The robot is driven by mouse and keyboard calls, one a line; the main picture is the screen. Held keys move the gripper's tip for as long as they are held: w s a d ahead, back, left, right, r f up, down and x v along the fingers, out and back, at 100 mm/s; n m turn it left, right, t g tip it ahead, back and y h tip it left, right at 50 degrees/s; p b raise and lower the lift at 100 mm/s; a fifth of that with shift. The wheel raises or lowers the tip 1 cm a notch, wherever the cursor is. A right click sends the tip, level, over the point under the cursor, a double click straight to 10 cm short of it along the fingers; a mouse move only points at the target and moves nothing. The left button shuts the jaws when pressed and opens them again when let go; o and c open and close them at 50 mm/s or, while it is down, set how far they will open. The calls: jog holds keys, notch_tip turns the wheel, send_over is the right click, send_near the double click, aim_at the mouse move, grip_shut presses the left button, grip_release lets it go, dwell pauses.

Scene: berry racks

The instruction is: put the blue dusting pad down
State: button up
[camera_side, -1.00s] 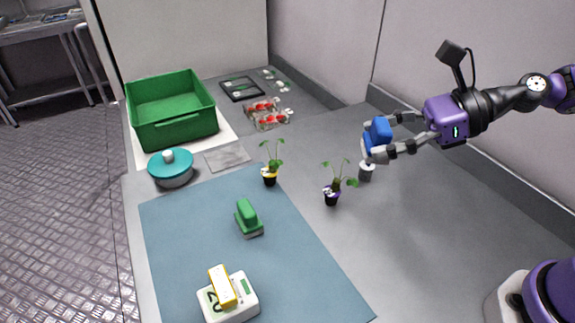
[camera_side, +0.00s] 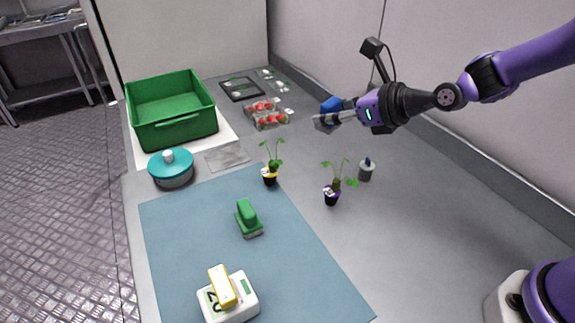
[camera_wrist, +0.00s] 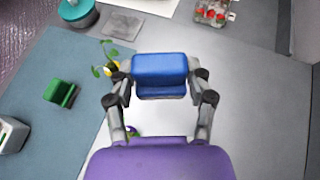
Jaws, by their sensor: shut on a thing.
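The blue dusting pad (camera_side: 331,105) is in my gripper (camera_side: 325,120), held in the air above the grey table, behind the potted seedlings. In the wrist view, the blue pad (camera_wrist: 160,72) sits between the two fingers of my gripper (camera_wrist: 160,84), which are shut on it from its left and right sides. In the side view a finger hides the pad's lower part. A green pad of similar form (camera_side: 248,217) stands on the blue-grey mat (camera_side: 180,228); the green pad also shows at the left of the wrist view (camera_wrist: 60,92).
A red-berry punnet (camera_side: 267,116), green crate (camera_side: 175,131), teal-lidded pot (camera_side: 171,171) and white scale (camera_side: 236,307) with a yellow block are around. The table's right is bare.

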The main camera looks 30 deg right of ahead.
jog(key=shift+w+a+f, duration=0.4)
jog(key=shift+w+f, duration=0.15)
jog(key=shift+f, duration=0.05)
send_over(341, 147)
notch_tip(341, 147, down, 7)
jog(key=shift+r, duration=0.2)
jog(key=shift+f, duration=1.95)
jog(key=shift+f, duration=0.15)
jog(key=o, duration=1.2)
jog(key=shift+o, duration=0.2)
